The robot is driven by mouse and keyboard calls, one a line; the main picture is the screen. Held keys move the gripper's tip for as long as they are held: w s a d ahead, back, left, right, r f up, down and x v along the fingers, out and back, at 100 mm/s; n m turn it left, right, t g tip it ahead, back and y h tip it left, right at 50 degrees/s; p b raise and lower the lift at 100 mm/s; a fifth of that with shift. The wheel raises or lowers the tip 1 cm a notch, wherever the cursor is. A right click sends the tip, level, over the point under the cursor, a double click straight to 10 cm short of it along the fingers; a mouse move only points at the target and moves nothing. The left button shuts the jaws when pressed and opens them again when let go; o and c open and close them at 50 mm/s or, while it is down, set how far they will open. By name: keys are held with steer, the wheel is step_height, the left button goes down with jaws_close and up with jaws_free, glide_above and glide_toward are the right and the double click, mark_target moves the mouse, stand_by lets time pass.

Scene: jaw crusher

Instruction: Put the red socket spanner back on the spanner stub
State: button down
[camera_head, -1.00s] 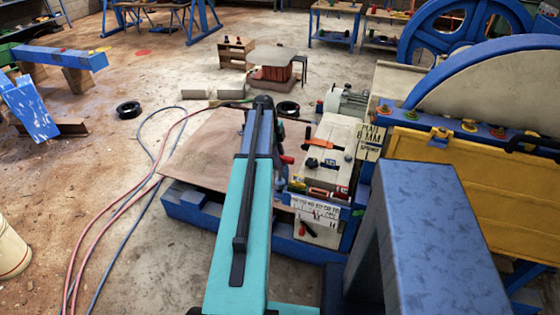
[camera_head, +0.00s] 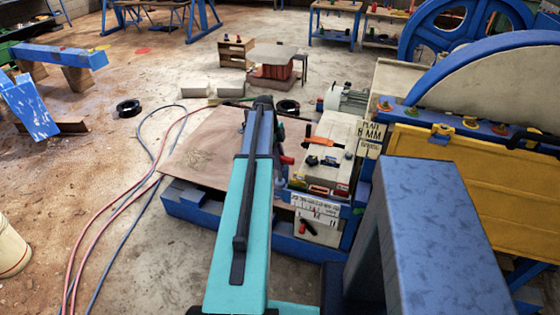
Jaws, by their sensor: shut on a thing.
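My teal and blue arm reaches away from me up the middle of the view and hides most of what is at its end. Dark parts of my gripper (camera_head: 281,133) show just right of the arm; its fingertips are not clear. A small red piece (camera_head: 287,160) beside these dark parts looks like part of the red socket spanner, shut in my gripper; the rest is hidden. I cannot make out the spanner stub. A cream-topped bench (camera_head: 330,165) with an orange-handled tool (camera_head: 325,142) stands right of the gripper.
A blue beam (camera_head: 425,230) stands close at the front right, beside the yellow crusher panel (camera_head: 450,165). A brown sheet (camera_head: 205,150) lies on a blue frame left of the arm. Hoses (camera_head: 120,215) run over the floor at left, where much floor is clear.

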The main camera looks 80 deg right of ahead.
steer(key=shift+f, duration=0.45)
stand_by(0.3)
steer(key=c, duration=1.5)
jaws_free()
steer(key=shift+c, duration=0.2)
steer(key=b+v, duration=0.3)
steer(key=v, duration=1)
steer(key=shift+r, duration=0.4)
steer(key=shift+w, duration=0.1)
